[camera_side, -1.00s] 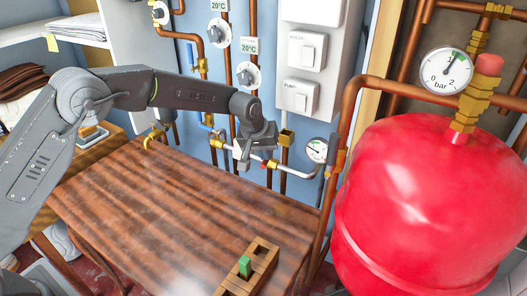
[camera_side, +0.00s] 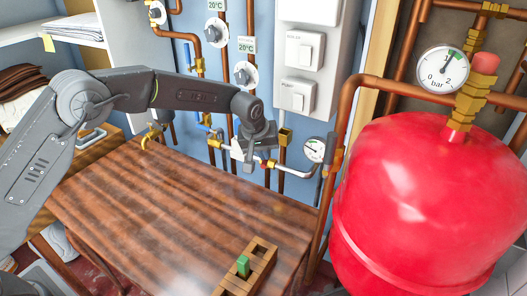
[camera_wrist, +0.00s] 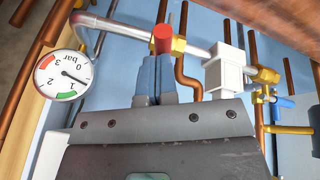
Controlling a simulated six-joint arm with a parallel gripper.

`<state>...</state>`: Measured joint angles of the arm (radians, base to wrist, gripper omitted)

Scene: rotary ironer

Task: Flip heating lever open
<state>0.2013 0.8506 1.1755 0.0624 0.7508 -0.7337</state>
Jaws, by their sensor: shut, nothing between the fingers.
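Several valve levers show, and I cannot tell which is the heating lever. A red valve handle (camera_wrist: 162,38) sits on the silver pipe just beyond my fingertips in the wrist view. A blue lever (camera_wrist: 285,103) is at the right of that view. In the side view one blue lever (camera_side: 189,54) is high on a copper pipe, and another blue lever (camera_side: 206,128) is left of my gripper. My gripper (camera_wrist: 155,82) is shut and empty, its fingertips close to the red handle; I cannot tell if they touch. It also shows in the side view (camera_side: 248,167), in front of the pipe.
A small pressure gauge (camera_side: 315,149) is right of my gripper. A large red tank (camera_side: 430,205) fills the right side. A wooden table (camera_side: 150,190) lies below, mostly clear, with a small wooden holder (camera_side: 262,258) and green block at its front. Switches and dials are above.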

